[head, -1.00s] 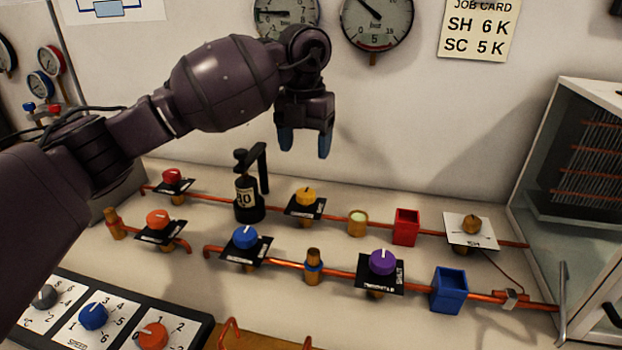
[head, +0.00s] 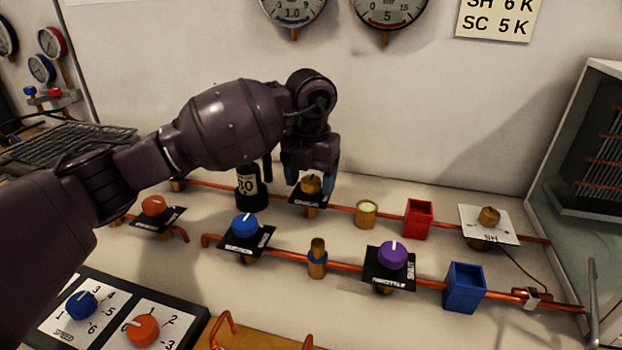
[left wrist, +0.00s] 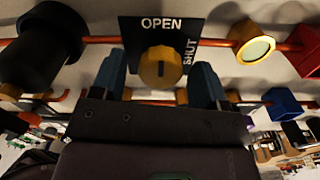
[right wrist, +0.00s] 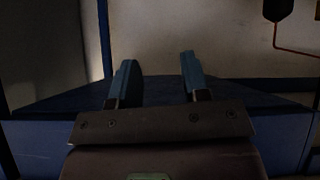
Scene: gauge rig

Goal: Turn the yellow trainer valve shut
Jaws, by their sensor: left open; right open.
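The yellow trainer valve (head: 311,185) sits on the rear copper pipe, with a black plate (head: 308,200) around it. In the left wrist view its yellow knob (left wrist: 158,68) shows in front of the plate, marked OPEN along one edge and SHUT along the right edge. The knob's pointer is toward OPEN. My left gripper (head: 312,178) is open, directly above the valve, with its blue fingers on either side of the knob and gaps visible in the left wrist view. My right gripper (right wrist: 158,80) is open and empty, away from the valves; it is not in the head view.
A black bottle-like fixture (head: 250,188) stands left of the yellow valve. A brass sight glass (head: 366,212) and red box (head: 417,218) are to its right. In front are the blue valve (head: 244,226), purple valve (head: 393,256) and blue box (head: 464,287). A glass cabinet (head: 570,170) stands right.

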